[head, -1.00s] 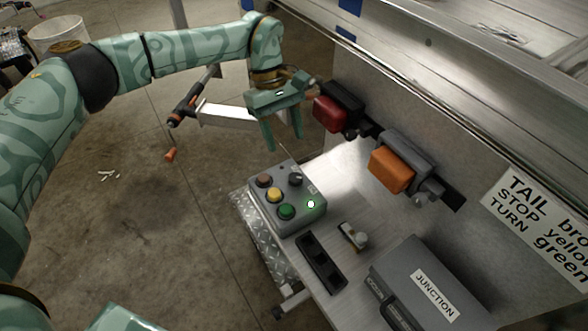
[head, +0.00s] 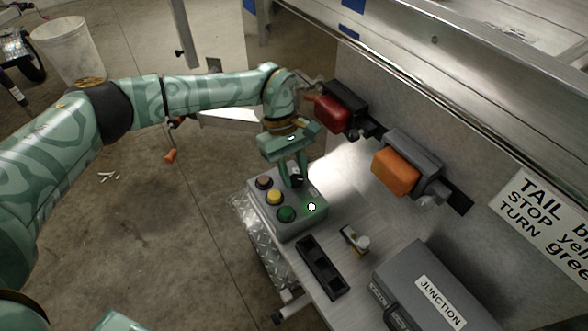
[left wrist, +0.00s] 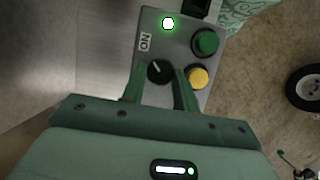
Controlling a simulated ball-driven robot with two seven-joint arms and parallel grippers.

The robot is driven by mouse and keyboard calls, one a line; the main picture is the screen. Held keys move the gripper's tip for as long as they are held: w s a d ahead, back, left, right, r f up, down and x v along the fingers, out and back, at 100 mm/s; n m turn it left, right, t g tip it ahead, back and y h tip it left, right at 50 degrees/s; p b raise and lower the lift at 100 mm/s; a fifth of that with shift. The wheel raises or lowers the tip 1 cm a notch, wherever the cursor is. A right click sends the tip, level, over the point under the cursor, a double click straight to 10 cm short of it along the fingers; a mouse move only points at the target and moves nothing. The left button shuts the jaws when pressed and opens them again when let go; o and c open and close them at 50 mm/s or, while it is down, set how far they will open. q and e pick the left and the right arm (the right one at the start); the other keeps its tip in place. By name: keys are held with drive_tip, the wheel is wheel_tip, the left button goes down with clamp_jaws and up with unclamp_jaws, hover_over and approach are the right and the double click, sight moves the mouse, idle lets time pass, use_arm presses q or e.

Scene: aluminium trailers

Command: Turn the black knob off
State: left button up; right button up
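A grey control box (head: 300,222) stands on the trailer's ledge, with a black knob (head: 297,177) at its far corner. In the left wrist view the black knob (left wrist: 159,72) has a pale pointer mark and sits near an "ON" label (left wrist: 146,42). The indicator light (head: 312,207) glows green-white. My left gripper (head: 293,184) points down over the box. Its fingers (left wrist: 160,88) are apart, one on each side of the knob; I cannot tell whether they touch it. The fingers partly hide the knob in the head view.
The box also carries brown (head: 264,183), yellow (head: 274,197) and green (head: 286,214) buttons close to the knob. Red (head: 334,114) and orange (head: 396,172) lamps are on the panel behind. A junction box (head: 420,290) and black switch strip (head: 322,267) lie to the right.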

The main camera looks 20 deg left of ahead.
drive_tip(key=shift+r, duration=0.1)
